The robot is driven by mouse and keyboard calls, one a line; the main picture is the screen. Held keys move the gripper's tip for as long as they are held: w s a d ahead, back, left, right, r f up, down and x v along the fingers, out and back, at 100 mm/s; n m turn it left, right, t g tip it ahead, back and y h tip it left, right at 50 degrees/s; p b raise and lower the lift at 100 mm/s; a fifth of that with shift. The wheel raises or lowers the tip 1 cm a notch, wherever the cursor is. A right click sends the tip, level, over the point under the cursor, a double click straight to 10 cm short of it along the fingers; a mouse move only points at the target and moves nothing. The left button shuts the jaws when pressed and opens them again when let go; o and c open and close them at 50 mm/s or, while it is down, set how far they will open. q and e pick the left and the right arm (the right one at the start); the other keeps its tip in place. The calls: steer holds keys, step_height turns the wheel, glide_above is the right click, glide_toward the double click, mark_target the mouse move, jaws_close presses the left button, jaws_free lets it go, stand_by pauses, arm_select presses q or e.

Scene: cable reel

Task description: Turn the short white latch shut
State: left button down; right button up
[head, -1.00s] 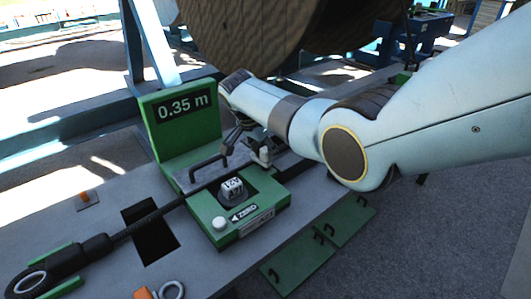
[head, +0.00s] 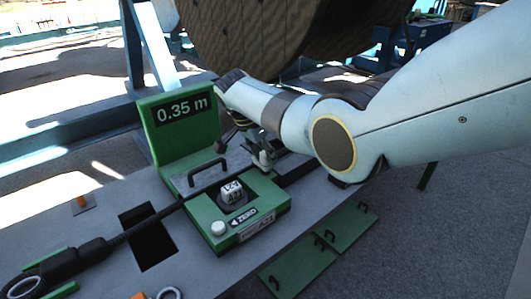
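A green measuring unit with a "0.35 m" display (head: 184,110) stands on the grey bench top. A grey lid plate with a dark handle (head: 208,165) lies over the cable on this unit. A small pale piece (head: 265,158), which looks like the short white latch, is at the plate's right end, partly covered by my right gripper. My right gripper (head: 243,149) reaches in from the right, just above that end. Its dark fingers look spread apart, with nothing clearly between them. Whether one touches the latch I cannot tell. My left gripper is not in view.
A number counter (head: 232,193) and a white button (head: 218,228) marked ZERO sit on the unit's front. A black cable (head: 155,219) crosses the bench past a dark opening (head: 147,237). A large wooden reel (head: 285,40) stands behind. Green panels (head: 318,250) lie at lower right.

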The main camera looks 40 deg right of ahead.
steer(key=shift+o, duration=1.2)
steer(key=shift+r, duration=0.1)
steer(key=v, duration=1.1)
steer(key=shift+a+r, duration=0.25)
steer(key=shift+r, duration=0.1)
